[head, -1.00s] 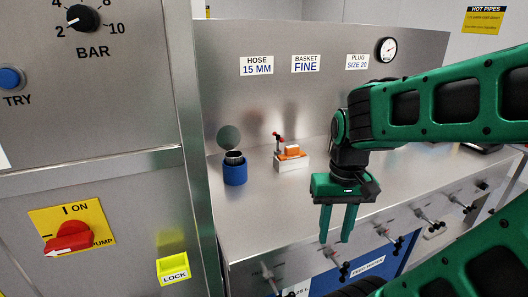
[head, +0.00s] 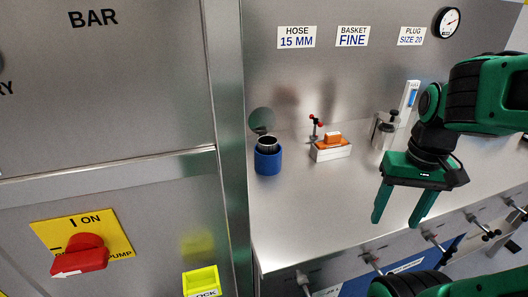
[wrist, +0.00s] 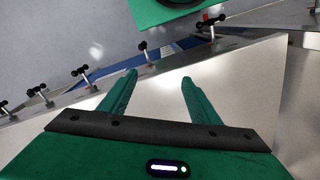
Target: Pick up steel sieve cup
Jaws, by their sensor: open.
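A steel cup (head: 267,143), which looks like the sieve cup, sits upright in a blue round holder (head: 267,160) on the steel counter, near the left panel in the head view. Its mesh is too small to make out. My gripper (head: 400,220) is open and empty above the counter's front part, to the right of the cup and apart from it. In the wrist view my gripper's two fingers (wrist: 152,88) are spread with nothing between them. The cup is not in the wrist view.
A white box with an orange block (head: 330,150) stands right of the cup. A steel canister (head: 383,132) stands further right. Several valve handles (head: 432,238) line the counter's front edge. A tall steel cabinet (head: 120,180) bounds the left. The counter before the cup is clear.

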